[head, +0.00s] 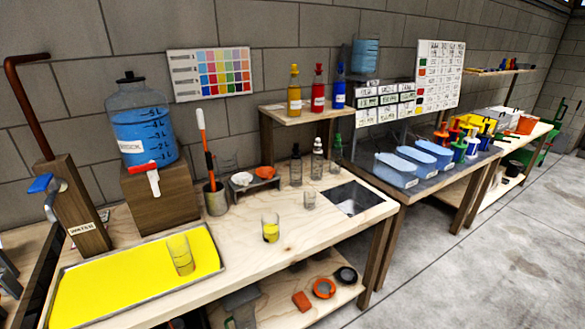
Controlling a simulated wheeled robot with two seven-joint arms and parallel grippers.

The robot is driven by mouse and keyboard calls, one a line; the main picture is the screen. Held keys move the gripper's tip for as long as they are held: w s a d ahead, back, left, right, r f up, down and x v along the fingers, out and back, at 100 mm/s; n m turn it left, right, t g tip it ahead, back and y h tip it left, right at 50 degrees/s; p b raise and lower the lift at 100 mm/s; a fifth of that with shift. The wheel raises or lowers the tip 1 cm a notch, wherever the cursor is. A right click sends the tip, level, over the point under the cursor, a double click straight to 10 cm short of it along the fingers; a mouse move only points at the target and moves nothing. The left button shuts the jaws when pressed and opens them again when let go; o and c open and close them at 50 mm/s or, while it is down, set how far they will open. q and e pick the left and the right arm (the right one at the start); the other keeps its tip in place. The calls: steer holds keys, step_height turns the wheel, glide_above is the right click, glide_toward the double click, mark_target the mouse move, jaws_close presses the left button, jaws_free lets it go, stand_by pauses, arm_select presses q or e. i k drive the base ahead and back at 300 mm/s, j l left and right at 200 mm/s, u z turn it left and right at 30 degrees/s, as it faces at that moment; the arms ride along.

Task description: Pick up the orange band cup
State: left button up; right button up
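Several clear cups stand on the wooden bench, but I cannot make out an orange band on any of them. One clear cup (181,254) stands upright on the yellow tray. Another clear cup (270,230) with yellow in its lower part stands on bare wood to the right of the tray. A small clear cup (309,200) stands near the sink. Neither of my grippers can be made out in the head view.
The yellow tray (75,290) fills the bench's left front. A water tap post (75,205) and a blue-filled jar (143,135) stand behind it. Bare wood lies around the cups.

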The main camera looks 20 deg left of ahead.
mark_target(178, 247)
steer(key=u, duration=1.7)
